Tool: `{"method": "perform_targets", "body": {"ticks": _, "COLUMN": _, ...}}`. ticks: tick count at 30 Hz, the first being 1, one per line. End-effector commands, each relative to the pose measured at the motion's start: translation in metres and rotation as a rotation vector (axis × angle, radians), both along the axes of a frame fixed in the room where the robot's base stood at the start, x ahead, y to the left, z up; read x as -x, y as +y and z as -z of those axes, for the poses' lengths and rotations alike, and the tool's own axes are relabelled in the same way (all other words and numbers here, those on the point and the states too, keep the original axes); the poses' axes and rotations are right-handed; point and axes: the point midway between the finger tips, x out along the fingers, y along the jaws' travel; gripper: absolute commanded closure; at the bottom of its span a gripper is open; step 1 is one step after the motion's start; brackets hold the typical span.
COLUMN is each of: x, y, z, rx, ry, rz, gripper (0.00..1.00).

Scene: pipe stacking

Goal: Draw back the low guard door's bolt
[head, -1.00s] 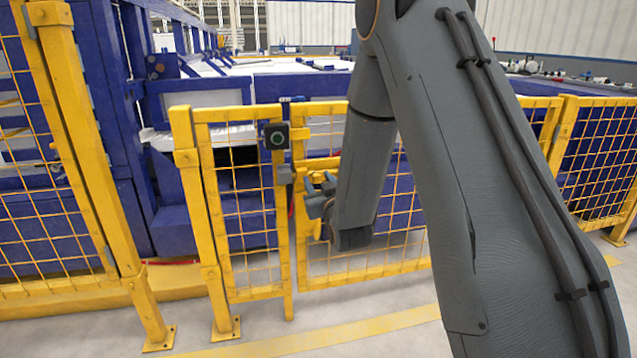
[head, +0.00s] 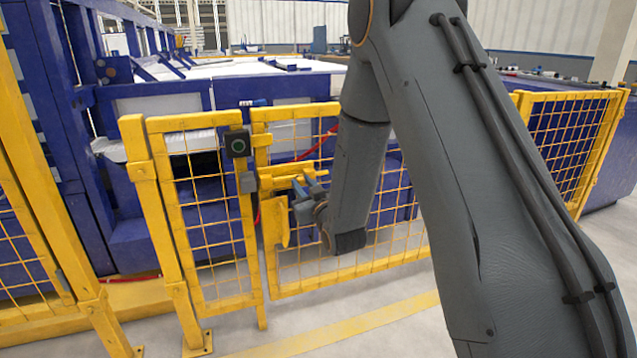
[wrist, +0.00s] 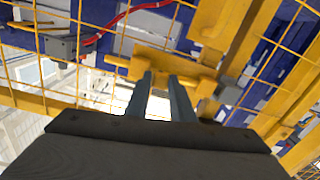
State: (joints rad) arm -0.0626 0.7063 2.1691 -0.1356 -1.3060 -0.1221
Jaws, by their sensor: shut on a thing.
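The low guard door (head: 350,272) is a yellow mesh panel that stands upright beside a narrow fixed mesh panel (head: 208,215). Its yellow bolt (head: 272,182) lies level near the door's left edge, with a yellow plate (head: 281,222) hanging below. A grey block (head: 248,182) sits on the post left of the bolt. My gripper (head: 303,187) is at the bolt, its fingers shut on a yellow part of it. In the wrist view both fingers (wrist: 163,85) reach the bolt (wrist: 190,69). I cannot tell whether the bolt's end is inside the grey block.
A dark box with a green ring (head: 238,143) is on the post above the grey block. A red cable (head: 318,143) runs behind the mesh. Blue machinery (head: 150,225) stands behind the fence. The floor in front, with a yellow stripe (head: 330,327), is clear.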

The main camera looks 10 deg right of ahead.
Motion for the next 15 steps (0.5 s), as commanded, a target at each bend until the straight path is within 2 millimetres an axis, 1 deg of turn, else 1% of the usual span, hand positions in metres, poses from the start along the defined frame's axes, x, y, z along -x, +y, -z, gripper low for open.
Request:
{"method": "perform_targets", "body": {"ticks": 9, "x": -0.0008, "y": -0.0021, "z": -0.0001, "rx": -0.001, "ry": -0.002, "rz": 0.005, "gripper": 1.00}}
{"method": "perform_targets", "body": {"ticks": 10, "x": -0.0009, "y": -0.0025, "z": 0.0000, "rx": -0.001, "ry": -0.001, "rz": 0.005, "gripper": 0.73}}
{"method": "perform_targets", "body": {"ticks": 12, "x": -0.0008, "y": -0.0024, "z": 0.0000, "rx": -0.001, "ry": -0.001, "rz": 0.005, "gripper": 0.62}}
{"method": "perform_targets", "body": {"ticks": 13, "x": -0.0008, "y": -0.0020, "z": 0.0000, "rx": -0.001, "ry": 0.000, "rz": 0.004, "gripper": 0.60}}
{"method": "perform_targets", "body": {"ticks": 15, "x": -0.0006, "y": -0.0011, "z": 0.0000, "rx": 0.000, "ry": 0.000, "rz": 0.003, "gripper": 0.60}}
